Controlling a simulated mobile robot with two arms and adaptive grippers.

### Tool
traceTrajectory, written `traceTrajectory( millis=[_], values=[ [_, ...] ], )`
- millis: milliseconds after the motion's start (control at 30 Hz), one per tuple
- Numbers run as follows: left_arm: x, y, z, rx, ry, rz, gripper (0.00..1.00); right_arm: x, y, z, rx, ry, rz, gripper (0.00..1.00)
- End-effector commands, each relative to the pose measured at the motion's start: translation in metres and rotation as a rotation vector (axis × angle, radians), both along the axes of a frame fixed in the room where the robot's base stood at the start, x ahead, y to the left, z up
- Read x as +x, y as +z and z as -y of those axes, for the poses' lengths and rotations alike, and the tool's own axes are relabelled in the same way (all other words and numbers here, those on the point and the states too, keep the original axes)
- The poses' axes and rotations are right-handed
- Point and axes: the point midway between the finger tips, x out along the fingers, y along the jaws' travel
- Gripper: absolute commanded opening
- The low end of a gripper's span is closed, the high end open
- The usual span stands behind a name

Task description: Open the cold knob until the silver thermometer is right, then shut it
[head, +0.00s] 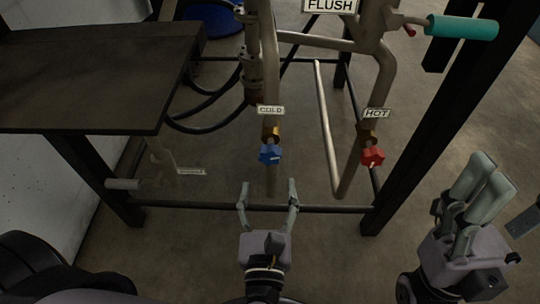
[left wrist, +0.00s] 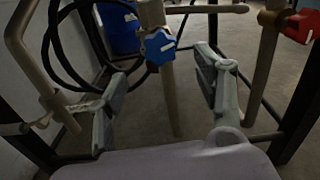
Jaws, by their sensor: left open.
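The blue cold knob (head: 270,155) is on a brass valve on a beige pipe, under a COLD label (head: 271,110). It also shows in the left wrist view (left wrist: 158,46), upper middle. My left gripper (head: 268,190) is open and empty, its fingers spread below the knob in the head view, apart from it. In the left wrist view the fingers (left wrist: 162,88) stand either side of the pipe's line, with the knob above and between them. My right gripper (head: 484,185) is at the lower right, its fingers seen close together at an angle. I see no silver thermometer.
The red hot knob (head: 372,156) is on a pipe to the right, under a HOT label (head: 376,113). A FLUSH label (head: 330,5) and teal handle (head: 462,27) are above. A dark table (head: 100,70) stands left. Black frame bars (head: 330,209) cross below the pipes.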

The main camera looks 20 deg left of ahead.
Motion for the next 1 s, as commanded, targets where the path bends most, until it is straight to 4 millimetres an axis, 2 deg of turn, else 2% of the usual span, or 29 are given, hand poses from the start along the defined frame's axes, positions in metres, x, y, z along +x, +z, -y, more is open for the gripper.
traceTrajectory(
  millis=[200, 400, 600, 867, 1000],
  values=[
    [0.047, 0.001, -0.013, 0.001, 0.001, 0.005, 0.62, 0.001, 0.0, 0.0, -0.002, 0.0, 0.005, 0.62],
    [0.077, 0.0, -0.022, 0.002, -0.001, 0.003, 0.62, 0.002, 0.0, -0.001, -0.003, 0.0, 0.005, 0.62],
    [0.09, 0.0, -0.026, 0.001, -0.001, 0.001, 0.62, 0.002, 0.002, -0.001, -0.004, 0.0, 0.012, 0.62],
    [0.091, 0.0, -0.026, 0.002, -0.001, 0.0, 0.62, 0.002, 0.002, -0.001, -0.003, 0.0, 0.015, 0.62],
    [0.091, 0.0, -0.026, 0.002, -0.001, 0.0, 0.54, 0.002, 0.002, -0.001, -0.003, -0.001, 0.015, 0.62]
  ],
)
